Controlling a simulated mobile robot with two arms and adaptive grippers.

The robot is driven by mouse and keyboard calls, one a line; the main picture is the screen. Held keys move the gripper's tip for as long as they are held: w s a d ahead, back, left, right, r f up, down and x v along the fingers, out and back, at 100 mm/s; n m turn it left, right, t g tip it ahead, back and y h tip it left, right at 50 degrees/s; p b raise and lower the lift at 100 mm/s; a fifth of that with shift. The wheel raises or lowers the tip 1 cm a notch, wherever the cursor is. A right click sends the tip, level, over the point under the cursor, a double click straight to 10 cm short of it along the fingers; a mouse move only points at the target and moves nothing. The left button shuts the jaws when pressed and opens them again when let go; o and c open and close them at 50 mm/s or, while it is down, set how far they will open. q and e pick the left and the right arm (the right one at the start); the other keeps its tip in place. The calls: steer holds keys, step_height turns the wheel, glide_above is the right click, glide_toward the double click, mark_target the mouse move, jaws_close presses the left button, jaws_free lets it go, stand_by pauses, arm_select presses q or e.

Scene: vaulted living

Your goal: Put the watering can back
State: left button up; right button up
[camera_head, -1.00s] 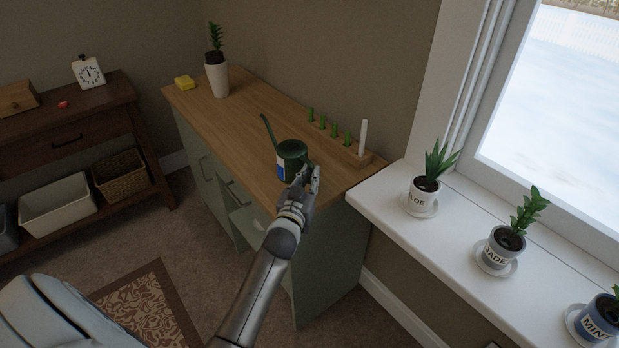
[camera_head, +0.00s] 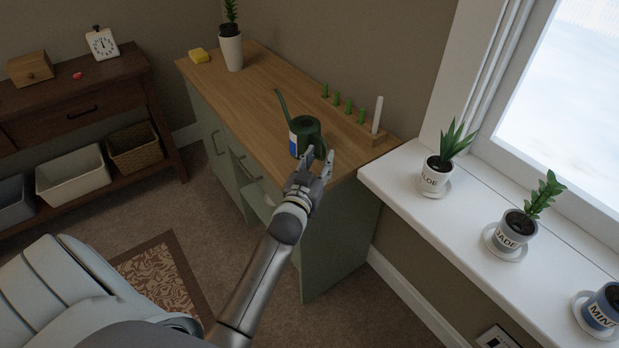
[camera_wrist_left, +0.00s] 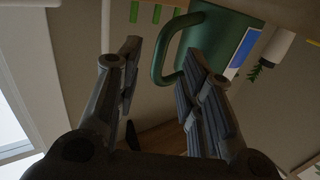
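The dark green watering can (camera_head: 309,131), with a blue and white label, stands upright on the wooden top (camera_head: 262,100) of the green cabinet, near its right end. Its spout points to the back left. My left gripper (camera_head: 319,161) is just in front of the can on its handle side. In the left wrist view, the fingers (camera_wrist_left: 163,62) are apart. The can's looped handle (camera_wrist_left: 163,58) shows beyond and partly between the fingertips, nearer the right finger, which overlaps it. I cannot tell whether they touch. My right gripper is not in view.
A wooden rack with green pegs and a white stick (camera_head: 377,116) stands behind the can. A white-potted plant (camera_head: 231,52) and yellow sponge (camera_head: 199,56) are at the far end. Potted plants line the windowsill (camera_head: 460,229). The middle of the cabinet top is clear.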

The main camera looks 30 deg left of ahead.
arm_select(q)
steer(key=v, duration=0.9)
steer(key=s+d+f+m+g+h, duration=0.1)
steer(key=d+f+m+g+h, duration=0.1)
steer(key=d+f, duration=0.5)
steer(key=s+d+f+m+g+h, duration=0.1)
steer(key=d+f+g+h, duration=0.15)
steer(key=f, duration=0.75)
steer(key=s+d+f+m+g, duration=0.1)
steer(key=s+f+g, duration=0.1)
steer(key=s+f, duration=0.6)
steer(key=s+f+g, duration=0.3)
steer(key=s+f, duration=0.1)
steer(key=f, duration=0.8)
steer(key=s+a+f+g, duration=0.1)
steer(key=s+f+g, duration=0.1)
steer(key=s+f, duration=0.3)
steer(key=s+a+f+g, duration=0.1)
steer(key=s+f, duration=0.4)
steer(key=s, duration=0.9)
steer(key=s+a+f+m+g, duration=0.1)
steer(key=s+f+g, duration=0.3)
steer(key=s, duration=0.6)
steer(key=shift+a+f+y, duration=0.35)
steer(key=shift+a+f, duration=0.05)
steer(key=shift+f, duration=0.5)
